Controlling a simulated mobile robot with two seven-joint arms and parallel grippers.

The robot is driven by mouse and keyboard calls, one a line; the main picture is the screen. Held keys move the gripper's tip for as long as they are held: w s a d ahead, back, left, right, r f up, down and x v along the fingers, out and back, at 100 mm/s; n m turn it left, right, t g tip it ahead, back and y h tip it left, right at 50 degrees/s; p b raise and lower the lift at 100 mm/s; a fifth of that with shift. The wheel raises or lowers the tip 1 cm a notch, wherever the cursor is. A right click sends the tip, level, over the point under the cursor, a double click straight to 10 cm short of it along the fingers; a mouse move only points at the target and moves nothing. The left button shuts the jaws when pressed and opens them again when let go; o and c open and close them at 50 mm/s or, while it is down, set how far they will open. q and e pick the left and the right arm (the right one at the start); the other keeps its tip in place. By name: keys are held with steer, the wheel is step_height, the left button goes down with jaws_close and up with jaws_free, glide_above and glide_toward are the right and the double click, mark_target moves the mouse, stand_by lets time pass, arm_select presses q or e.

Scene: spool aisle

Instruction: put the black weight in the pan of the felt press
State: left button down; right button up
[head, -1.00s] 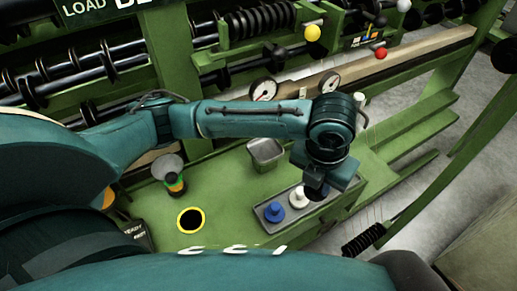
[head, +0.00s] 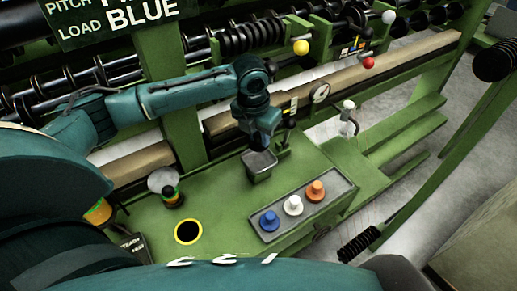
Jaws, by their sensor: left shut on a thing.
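The grey square metal pan (head: 259,177) of the felt press stands on the green bench. My left gripper (head: 262,146) is directly above the pan, pointing down, with its tips near the pan's opening. It is shut on a dark thing that I take to be the black weight, mostly hidden by the jaws. I cannot tell whether it touches the pan. The grey tray (head: 281,236) holds a blue weight (head: 269,221), a white weight (head: 293,206) and an orange weight (head: 316,191); its far right end is empty. My right gripper is not in view.
A dial gauge (head: 320,93) and a wooden beam (head: 380,67) are behind. The bench between hole and tray is clear.

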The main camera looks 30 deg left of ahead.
mark_target(259, 146)
arm_select(q)
step_height(259, 146, down, 5)
steer(key=shift+s+d+f, duration=0.1)
steer(key=shift+d+f, duration=0.05)
steer(key=shift+f, duration=0.05)
steer(key=shift+f+p, duration=0.3)
steer(key=shift+f, duration=0.15)
steer(key=c, duration=1.2)
jaws_free()
steer(key=shift+f, duration=0.15)
steer(key=r, duration=0.5)
steer(key=s+r, duration=0.1)
steer(key=r, duration=0.1)
steer(key=shift+a+r, duration=0.25)
steer(key=shift+r, duration=0.15)
